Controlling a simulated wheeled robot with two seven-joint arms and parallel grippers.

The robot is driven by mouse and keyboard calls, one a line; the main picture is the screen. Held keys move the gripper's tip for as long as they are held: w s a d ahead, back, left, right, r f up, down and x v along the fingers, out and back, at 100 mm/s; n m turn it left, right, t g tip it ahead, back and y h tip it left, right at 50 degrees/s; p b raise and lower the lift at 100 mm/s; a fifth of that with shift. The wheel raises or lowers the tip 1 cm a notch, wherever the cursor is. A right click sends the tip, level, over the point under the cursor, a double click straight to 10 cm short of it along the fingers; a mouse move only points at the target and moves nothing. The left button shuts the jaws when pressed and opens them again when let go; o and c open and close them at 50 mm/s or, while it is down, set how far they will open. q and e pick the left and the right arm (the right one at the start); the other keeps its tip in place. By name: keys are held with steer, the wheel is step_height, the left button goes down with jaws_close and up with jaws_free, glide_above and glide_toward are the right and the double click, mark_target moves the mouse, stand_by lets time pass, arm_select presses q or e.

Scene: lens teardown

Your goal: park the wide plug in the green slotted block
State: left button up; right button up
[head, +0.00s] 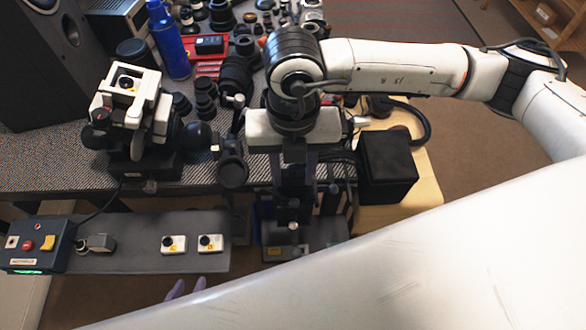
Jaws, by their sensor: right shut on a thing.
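My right gripper (296,200) points down beyond the grey mat's right end. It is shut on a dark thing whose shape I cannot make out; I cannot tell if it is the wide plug. A dark tray or base (332,250) with a yellow label lies below it. My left gripper (187,289) shows only two purple fingertips, apart, below the mat's front edge; the rest is hidden behind a large white link of mine. No green slotted block can be made out. Two small white blocks with yellow marks (173,244) (210,243) sit on the mat.
The grey mat (140,262) also holds a small grey device (97,243). A control box (35,244) with red and yellow buttons stands at its left. A black box (386,166) stands right of my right gripper. A white-topped instrument (128,110) and several lenses crowd the table behind.

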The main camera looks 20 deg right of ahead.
mark_target(293, 172)
steer(key=shift+r+p, duration=0.35)
steer(key=shift+r, duration=0.5)
stand_by(0.5)
steer(key=shift+r+p, duration=0.55)
steer(key=shift+r, duration=1.55)
